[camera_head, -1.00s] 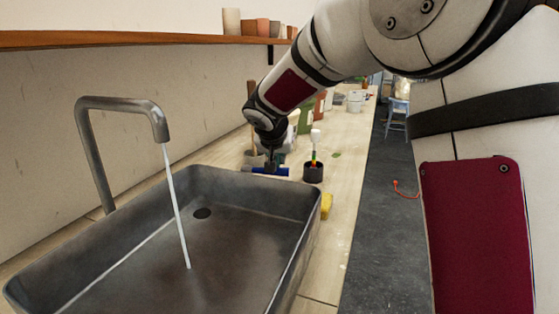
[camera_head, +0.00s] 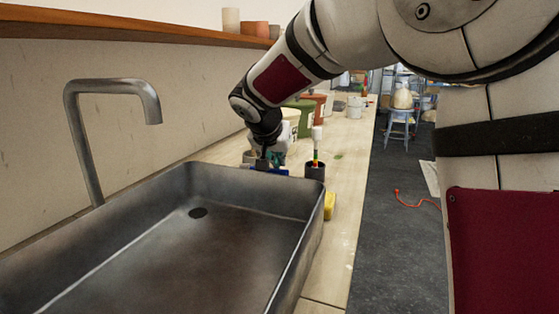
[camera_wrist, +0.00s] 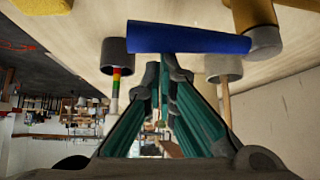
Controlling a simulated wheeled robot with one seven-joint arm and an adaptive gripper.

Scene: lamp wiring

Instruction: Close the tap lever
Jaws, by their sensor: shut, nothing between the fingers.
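The tap lever is a blue bar (camera_wrist: 188,38) crossing the top of the wrist view. Its right end meets a grey and brass-coloured fitting (camera_wrist: 264,40). In the head view the blue lever (camera_head: 268,170) shows just past the far edge of the sink, partly hidden by my gripper (camera_head: 270,160). In the wrist view my gripper (camera_wrist: 165,66) has its teal fingers shut and empty, with the tips close to the lever; I cannot tell if they touch. The grey tap spout (camera_head: 112,87) arches over the sink, and no water runs from it.
The grey metal sink (camera_head: 307,240) fills the lower left. A dark cup (camera_head: 315,172) holding a striped, white-topped stick stands right of the lever, with a yellow sponge (camera_head: 329,205) nearer. Pots and bins stand behind. A shelf (camera_head: 130,28) runs above.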

